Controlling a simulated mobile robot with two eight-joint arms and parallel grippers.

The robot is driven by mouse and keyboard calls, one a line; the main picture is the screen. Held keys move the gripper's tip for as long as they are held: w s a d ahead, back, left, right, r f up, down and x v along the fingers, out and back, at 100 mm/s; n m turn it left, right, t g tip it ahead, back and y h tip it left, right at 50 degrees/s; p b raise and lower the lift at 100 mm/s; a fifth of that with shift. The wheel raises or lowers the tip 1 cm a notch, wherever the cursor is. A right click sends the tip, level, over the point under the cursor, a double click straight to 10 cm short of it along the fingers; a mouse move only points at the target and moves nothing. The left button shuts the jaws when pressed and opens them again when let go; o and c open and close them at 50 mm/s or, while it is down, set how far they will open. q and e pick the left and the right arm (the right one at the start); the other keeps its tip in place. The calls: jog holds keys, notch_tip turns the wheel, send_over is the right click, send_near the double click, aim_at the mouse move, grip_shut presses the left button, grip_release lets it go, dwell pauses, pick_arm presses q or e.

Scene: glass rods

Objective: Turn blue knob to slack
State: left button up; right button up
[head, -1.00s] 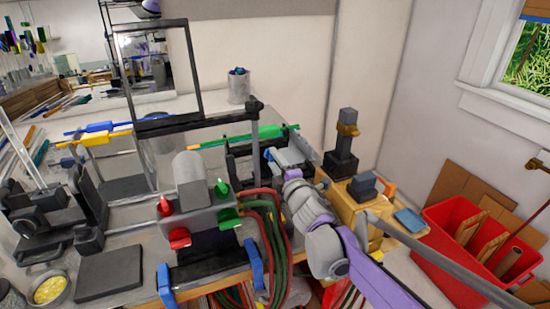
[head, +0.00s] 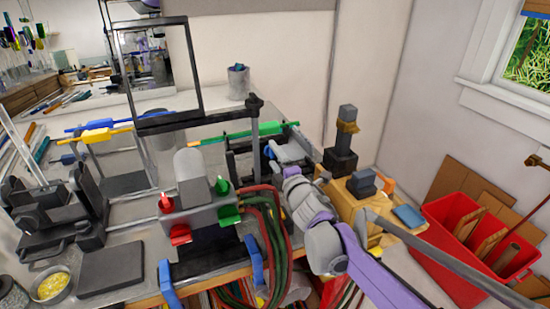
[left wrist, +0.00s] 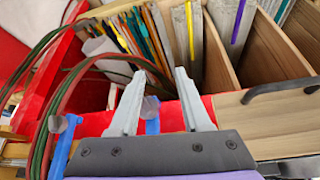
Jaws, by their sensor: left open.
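Two blue clamp pieces hang at the bench's front edge in the head view, one on the left (head: 166,287) and one on the right (head: 253,262). I cannot tell which is the knob. In the left wrist view two blue bars with grey round ends show; one bar (left wrist: 152,124) lies between the fingers of my left gripper (left wrist: 153,85) and the other (left wrist: 62,145) is left of it. The left gripper is open, with nothing visibly gripped. My right gripper (head: 285,150) is beyond the hoses, by the green-handled rod (head: 240,134); its jaws are unclear.
The grey burner (head: 195,205) with red and green knobs stands on the bench between the clamps. Red and green hoses (head: 268,230) droop over the edge. A wooden box (head: 350,205) and red bin (head: 450,235) are at right.

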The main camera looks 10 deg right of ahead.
jog(key=s+d+b, duration=0.1)
jog(key=s+d, duration=0.1)
jog(key=s, duration=0.8)
jog(key=shift+s, duration=0.3)
